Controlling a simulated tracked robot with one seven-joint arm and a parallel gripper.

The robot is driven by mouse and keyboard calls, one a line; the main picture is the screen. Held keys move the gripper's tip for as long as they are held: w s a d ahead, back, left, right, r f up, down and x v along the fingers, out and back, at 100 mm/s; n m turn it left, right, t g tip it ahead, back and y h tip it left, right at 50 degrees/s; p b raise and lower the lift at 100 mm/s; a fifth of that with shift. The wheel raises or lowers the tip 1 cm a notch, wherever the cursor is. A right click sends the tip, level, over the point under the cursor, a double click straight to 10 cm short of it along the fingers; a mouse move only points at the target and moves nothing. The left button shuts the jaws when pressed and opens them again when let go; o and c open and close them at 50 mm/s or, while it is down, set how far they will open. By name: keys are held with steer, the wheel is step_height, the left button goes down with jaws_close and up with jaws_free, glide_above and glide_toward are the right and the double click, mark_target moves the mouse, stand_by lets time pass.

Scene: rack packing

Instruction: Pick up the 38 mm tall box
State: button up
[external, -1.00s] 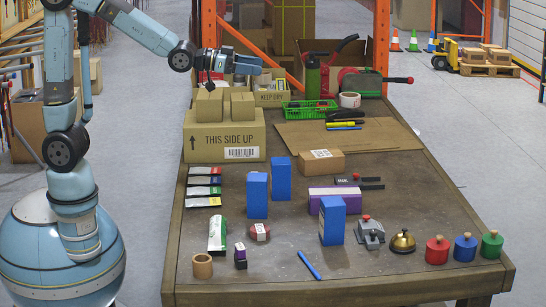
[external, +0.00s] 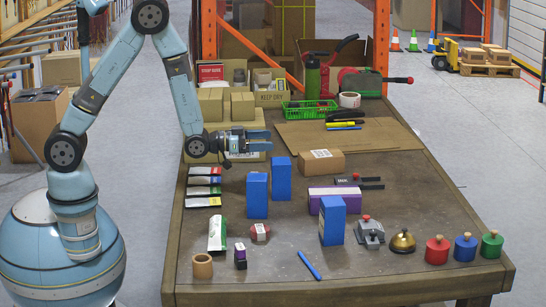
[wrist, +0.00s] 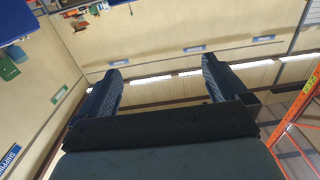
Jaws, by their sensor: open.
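Several boxes are on the wooden table (external: 385,262), and I cannot tell by sight which is 38 mm tall. Three blue boxes stand upright: one at left (external: 257,196), one behind it (external: 281,180), one nearer the front (external: 332,221). A brown box (external: 321,162) with a label and a purple and white box (external: 334,195) lie on the table. My gripper (external: 268,141) is open and empty, pointing right, in front of the large carton (external: 200,151). The wrist view shows both fingers (wrist: 162,68) apart with nothing between.
Smaller cartons (external: 211,103) sit on the large carton. A green basket (external: 307,109), red and green tools and flat cardboard (external: 350,134) are at the back. A grey device (external: 370,234), brass bell (external: 402,242) and coloured knobbed weights (external: 437,250) stand front right.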

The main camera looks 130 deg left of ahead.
glide_toward(287, 165)
steer(key=a+f, duration=0.1)
steer(key=a, duration=0.3)
steer(key=shift+f+x, duration=0.1)
steer(key=shift+x, duration=1.75)
steer(key=shift+f+x, duration=0.15)
steer(key=shift+x, duration=1.7)
steer(key=shift+s+a, duration=0.2)
steer(key=c, duration=1.3)
